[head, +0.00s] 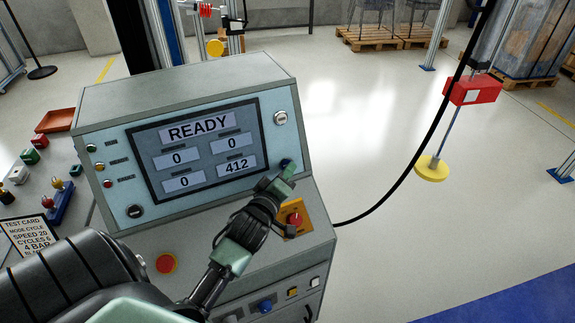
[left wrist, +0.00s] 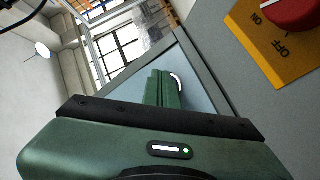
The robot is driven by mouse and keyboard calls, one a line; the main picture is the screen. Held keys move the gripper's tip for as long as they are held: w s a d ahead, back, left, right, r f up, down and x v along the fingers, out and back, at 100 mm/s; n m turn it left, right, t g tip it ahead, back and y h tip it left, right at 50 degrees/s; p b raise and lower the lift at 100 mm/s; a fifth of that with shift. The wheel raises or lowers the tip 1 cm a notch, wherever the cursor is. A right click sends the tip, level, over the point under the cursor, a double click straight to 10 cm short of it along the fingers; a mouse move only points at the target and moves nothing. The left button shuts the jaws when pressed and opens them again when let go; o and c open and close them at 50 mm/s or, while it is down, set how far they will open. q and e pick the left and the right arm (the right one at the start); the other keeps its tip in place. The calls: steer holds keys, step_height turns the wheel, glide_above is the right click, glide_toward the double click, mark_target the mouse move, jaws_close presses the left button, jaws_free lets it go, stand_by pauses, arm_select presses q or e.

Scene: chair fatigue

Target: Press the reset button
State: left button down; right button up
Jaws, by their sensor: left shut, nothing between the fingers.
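The grey control console (head: 190,85) shows a screen (head: 190,150) reading READY, with 0, 0, 0 and 412. A small dark blue button (head: 286,162) sits right of the screen's lower corner; its label cannot be read. My left gripper (head: 284,173) is shut and empty, its fingertips at this button and partly covering it. Whether they touch it I cannot tell. In the left wrist view the closed green fingers (left wrist: 162,88) point at the panel, with a pale round rim (left wrist: 177,82) partly hidden behind them. My right gripper is not in view.
A red knob on a yellow OFF plate (head: 295,217) lies just below my left gripper, and it looms large in the left wrist view (left wrist: 293,12). A red button (head: 166,263) is on the console's ledge. A black cable (head: 415,155) hangs at the right.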

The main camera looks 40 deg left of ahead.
arm_select(q)
steer(key=shift+s+d, duration=0.1)
stand_by(0.3)
steer(key=shift+s+d+r+p, duration=0.3)
steer(key=shift+d+p, duration=0.1)
steer(key=shift+d, duration=0.2)
steer(key=shift+f, duration=0.1)
steer(key=d, duration=0.1)
steer(key=s+d+p, duration=0.1)
steer(key=s+d+r, duration=0.1)
steer(key=d, duration=0.1)
steer(key=shift+s+d+r+p, duration=0.1)
steer(key=shift+s+p, duration=0.05)
steer(key=shift+p, duration=0.15)
stand_by(0.6)
